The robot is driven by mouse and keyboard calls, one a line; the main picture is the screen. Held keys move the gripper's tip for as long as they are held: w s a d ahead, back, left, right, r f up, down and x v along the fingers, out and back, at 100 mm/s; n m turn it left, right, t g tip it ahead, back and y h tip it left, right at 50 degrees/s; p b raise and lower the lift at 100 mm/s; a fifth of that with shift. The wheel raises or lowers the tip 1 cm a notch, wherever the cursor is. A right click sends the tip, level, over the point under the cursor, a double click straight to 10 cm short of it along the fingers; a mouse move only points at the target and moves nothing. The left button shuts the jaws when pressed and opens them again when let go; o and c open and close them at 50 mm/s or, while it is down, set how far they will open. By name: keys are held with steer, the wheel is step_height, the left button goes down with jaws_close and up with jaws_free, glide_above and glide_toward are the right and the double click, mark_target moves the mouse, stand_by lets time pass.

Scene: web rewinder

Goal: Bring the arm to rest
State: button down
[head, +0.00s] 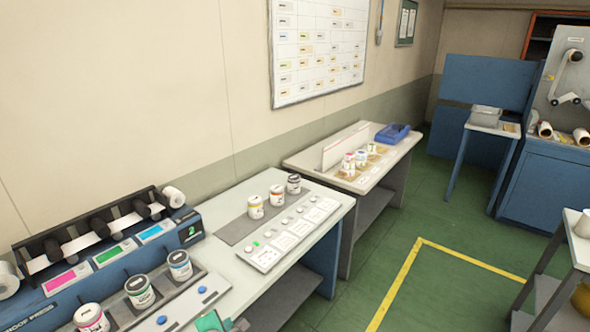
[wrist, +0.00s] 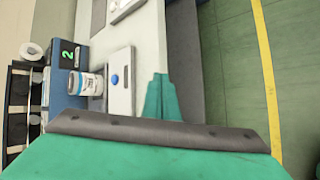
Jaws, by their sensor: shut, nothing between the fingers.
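My gripper (wrist: 163,96) shows in the wrist view as green fingers held together, with nothing between them. It also shows at the bottom edge of the head view (head: 209,321), beside the front of the near bench. Most of my arm is out of the head view. In the wrist view the fingertips appear over the front edge of the bench, to the right of a panel with a blue button (wrist: 115,79) and a white jar (wrist: 88,83). I cannot tell how high they are above it.
The blue printing unit (head: 68,275) with several jars stands at the lower left. The white bench (head: 333,212) holds three jars; a second table (head: 383,168) stands beyond it. A grey-topped cart (head: 577,250) is at the right edge. Green floor (head: 452,287) with a yellow line is open between.

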steer(key=s+d+f+m+t+y, duration=0.1)
steer(key=s+d+f+m, duration=0.25)
steer(key=s, duration=0.25)
steer(key=s+d+f+m+t, duration=0.1)
steer(key=s+d+f+m, duration=0.2)
steer(key=s, duration=0.4)
steer(key=s+d+f+m+y, duration=0.1)
steer(key=s+f+m, duration=0.3)
steer(key=s+m, duration=0.15)
steer(key=s+d+r+m+t+h, duration=0.1)
steer(key=s+d+r+m, duration=0.2)
steer(key=s, duration=0.4)
steer(key=s+d+r+m+t, duration=0.1)
steer(key=s+d+r+m, duration=0.3)
steer(key=s, duration=0.4)
steer(key=s+d+r+m+t+h, duration=0.1)
steer(key=s+d+r+m, duration=0.2)
steer(key=s, duration=0.4)
steer(key=shift+s+d+r+m+t+h, duration=0.2)
steer(key=shift+d+r+m+t+h, duration=0.15)
steer(key=shift+d+m, duration=0.6)
